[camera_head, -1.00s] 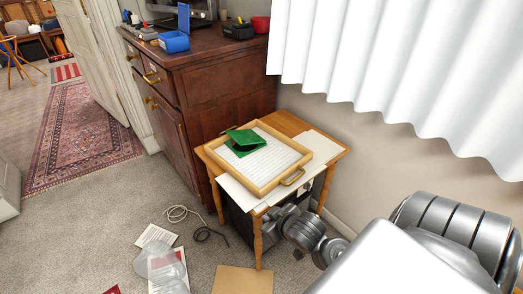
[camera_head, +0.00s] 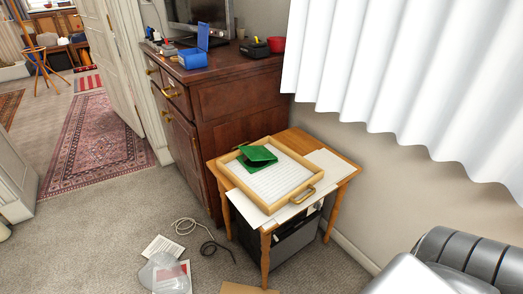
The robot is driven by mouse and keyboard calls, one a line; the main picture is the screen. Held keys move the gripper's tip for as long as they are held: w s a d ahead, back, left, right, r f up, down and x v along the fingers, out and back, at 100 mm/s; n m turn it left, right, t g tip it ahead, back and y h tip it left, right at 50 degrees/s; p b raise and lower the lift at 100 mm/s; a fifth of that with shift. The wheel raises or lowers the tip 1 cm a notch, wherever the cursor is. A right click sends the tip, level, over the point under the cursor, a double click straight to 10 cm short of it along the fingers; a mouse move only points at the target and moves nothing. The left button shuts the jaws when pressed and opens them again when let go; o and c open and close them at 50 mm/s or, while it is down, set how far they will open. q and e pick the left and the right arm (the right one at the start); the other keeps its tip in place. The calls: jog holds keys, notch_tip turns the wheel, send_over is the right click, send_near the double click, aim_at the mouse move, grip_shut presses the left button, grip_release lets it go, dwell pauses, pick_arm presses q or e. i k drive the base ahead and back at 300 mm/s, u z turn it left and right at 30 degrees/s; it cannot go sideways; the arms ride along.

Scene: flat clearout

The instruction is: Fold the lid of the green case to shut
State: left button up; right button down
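The green case (camera_head: 257,158) lies in a wooden tray (camera_head: 262,205) with a white patterned base, on a small wooden side table (camera_head: 346,169). Its lid stands partly raised, with a dark gap showing between lid and base on the near side. Nothing touches the case. Neither of my grippers is in view; only a silver and white part of my own arm shows in the lower right corner.
A dark wooden cabinet (camera_head: 240,110) stands behind the table, bearing an open blue box (camera_head: 194,58). A white curtain (camera_head: 400,70) hangs at right. Papers (camera_head: 163,247) and a cable (camera_head: 212,247) lie on the carpet.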

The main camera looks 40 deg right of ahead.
aim_at(254, 153)
jog(key=k, duration=0.55)
jog(key=z, duration=0.35)
jog(key=i, duration=1.1)
jog(key=z, duration=0.35)
